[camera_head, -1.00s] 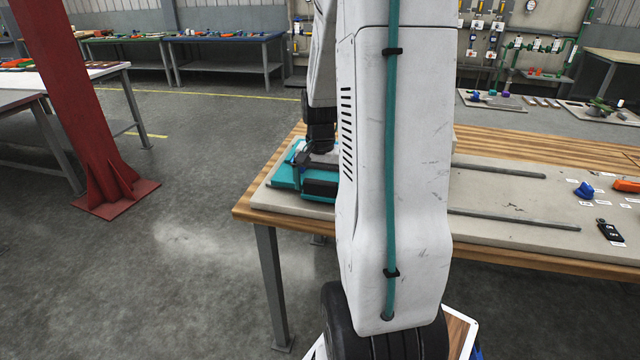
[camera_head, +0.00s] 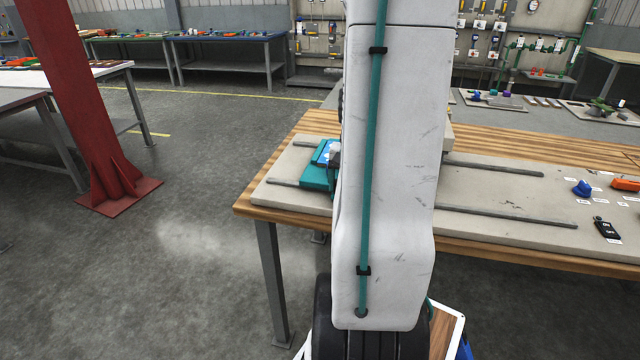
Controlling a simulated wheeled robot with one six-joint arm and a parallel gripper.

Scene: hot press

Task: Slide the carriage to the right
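The teal carriage (camera_head: 318,177) sits on two grey rails on a light slab on the wooden table. Only its left end shows, just left of my white arm; the rest is hidden behind the arm. The near rail (camera_head: 508,217) and the far rail (camera_head: 493,164) run on to the right of the arm and are bare there. My gripper is hidden behind my arm, so I cannot see whether it touches the carriage.
A blue part (camera_head: 582,189), an orange part (camera_head: 625,184) and a black switch box (camera_head: 607,229) stand on the slab's right side. A red column (camera_head: 85,110) stands on the floor at left. The rails between arm and switches are clear.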

